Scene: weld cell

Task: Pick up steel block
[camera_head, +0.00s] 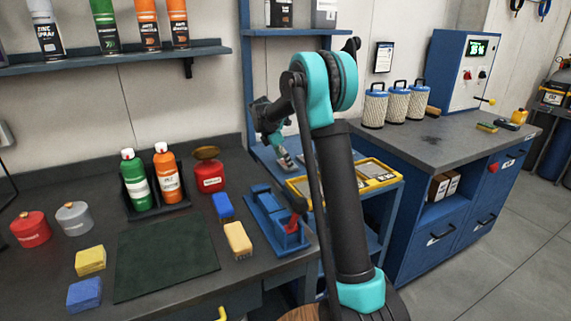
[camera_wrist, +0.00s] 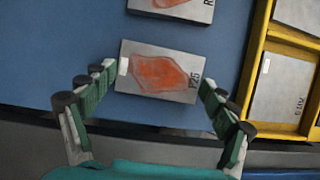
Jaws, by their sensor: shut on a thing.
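A grey steel block (camera_wrist: 190,74) with an orange patch and the mark P25 lies between my gripper's fingers in the wrist view. My gripper (camera_wrist: 157,78) is shut on it, with one green finger at each short end. In the head view my gripper (camera_head: 285,160) reaches down at the blue cart behind my arm, and the block it holds cannot be made out there. A second grey block (camera_wrist: 203,13) with a similar orange patch lies on the blue surface (camera_wrist: 75,35), partly cut off by the top of the wrist view.
A yellow-edged tray (camera_wrist: 249,65) with grey plates stands right of the blocks, also seen in the head view (camera_head: 388,184). The workbench (camera_head: 150,290) at left holds bottles, cans, sponges and a blue vise (camera_head: 275,222). A blue cabinet (camera_head: 425,250) stands at right.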

